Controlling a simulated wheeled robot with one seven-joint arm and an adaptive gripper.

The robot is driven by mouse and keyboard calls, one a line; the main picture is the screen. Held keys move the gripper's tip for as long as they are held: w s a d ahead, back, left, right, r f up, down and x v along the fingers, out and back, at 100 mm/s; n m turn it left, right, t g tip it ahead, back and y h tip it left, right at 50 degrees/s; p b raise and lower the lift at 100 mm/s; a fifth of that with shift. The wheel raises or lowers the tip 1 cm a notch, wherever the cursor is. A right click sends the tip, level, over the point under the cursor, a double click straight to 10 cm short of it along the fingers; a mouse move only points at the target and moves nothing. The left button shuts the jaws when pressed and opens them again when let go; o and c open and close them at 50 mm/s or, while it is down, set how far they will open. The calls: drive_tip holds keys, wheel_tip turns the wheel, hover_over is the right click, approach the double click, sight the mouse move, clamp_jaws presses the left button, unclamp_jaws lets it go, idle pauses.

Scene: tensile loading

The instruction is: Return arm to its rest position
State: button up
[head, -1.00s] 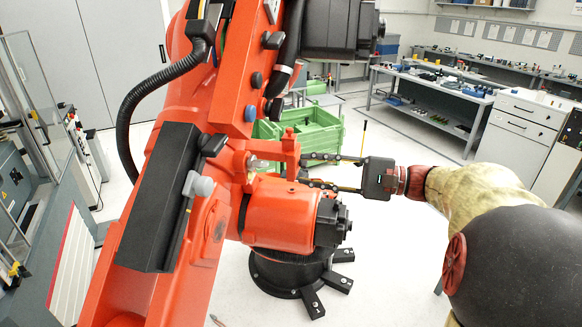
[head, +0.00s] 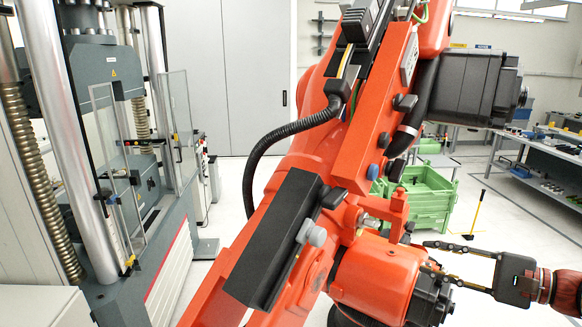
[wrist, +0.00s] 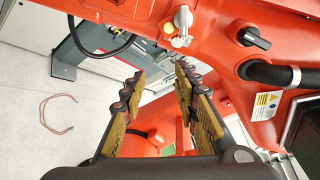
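My gripper (head: 426,257) is at the right of the head view, pointing left. Its two dark fingers are spread, with nothing visible between them. The fingertips appear close to the lower joint of a large orange industrial robot (head: 385,275); I cannot tell whether they touch. In the wrist view, my gripper (wrist: 160,78) shows both yellow-padded fingers apart, with the orange robot (wrist: 215,35) filling the space ahead and above. Most of my arm is outside the head view.
A tensile testing machine (head: 70,120) with columns and clear guards stands at the left. Green crates (head: 420,200) stand behind the orange robot. A workbench (head: 550,155) is at the far right. A thin red cable (wrist: 45,122) lies on the floor. Open floor shows before the grey cabinets (head: 250,85).

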drive_tip(key=s+a+f+n+g+h+b, duration=0.35)
drive_tip(key=s+f, duration=0.35)
drive_tip(key=f, duration=0.5)
drive_tip(key=s+a+f+n+g+h+b, duration=0.2)
drive_tip(key=s+f+g+h, duration=0.4)
drive_tip(key=f, duration=0.5)
drive_tip(key=s+a+f+n+t+h+b, duration=0.2)
drive_tip(key=s+a+f+n+t+b, duration=0.2)
drive_tip(key=a+n+b, duration=0.5)
drive_tip(key=shift+s+a+f+b, duration=0.35)
drive_tip(key=shift+s+f+b, duration=0.15)
drive_tip(key=shift+s, duration=0.35)
drive_tip(key=shift+d+h, duration=0.15)
drive_tip(key=shift+h, duration=0.1)
